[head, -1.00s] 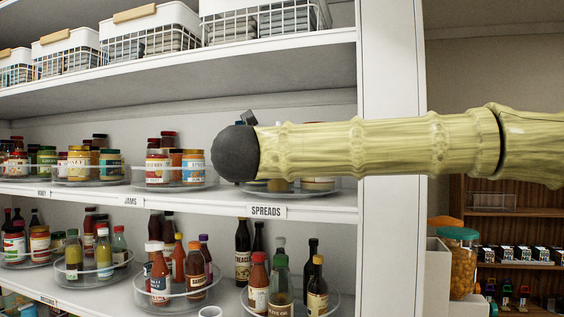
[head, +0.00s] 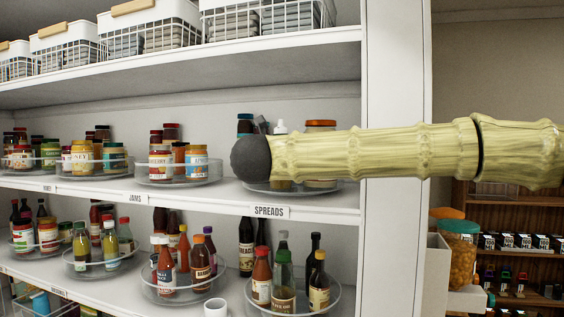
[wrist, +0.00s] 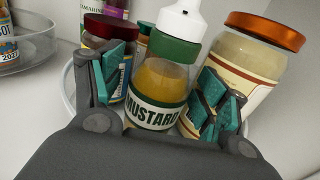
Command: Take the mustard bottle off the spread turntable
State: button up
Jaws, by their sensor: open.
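The mustard bottle (wrist: 158,88) stands in the middle of the wrist view, with a white nozzle, green collar and a MUSTARD label. It is on the spreads turntable (wrist: 68,97), whose clear rim shows at the left. My gripper (wrist: 165,100) is open, with one teal-padded finger on each side of the bottle. I cannot tell whether the pads touch it. In the head view the spreads turntable (head: 262,188) is on the middle shelf above the SPREADS label (head: 269,211). My arm hides most of its jars there, and the bottle's white tip (head: 281,128) shows above the arm.
A jar with an orange lid (wrist: 265,32) stands close right of the bottle, near the right finger. A dark-red-lidded jar (wrist: 110,28) stands close on the left. The shelf above (head: 180,75) overhangs, and a white upright (head: 395,90) stands at the right.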

jog(key=c, duration=1.4)
jog(key=shift+o, duration=0.2)
jog(key=shift+a+r+b, duration=0.15)
jog(key=shift+b, duration=0.4)
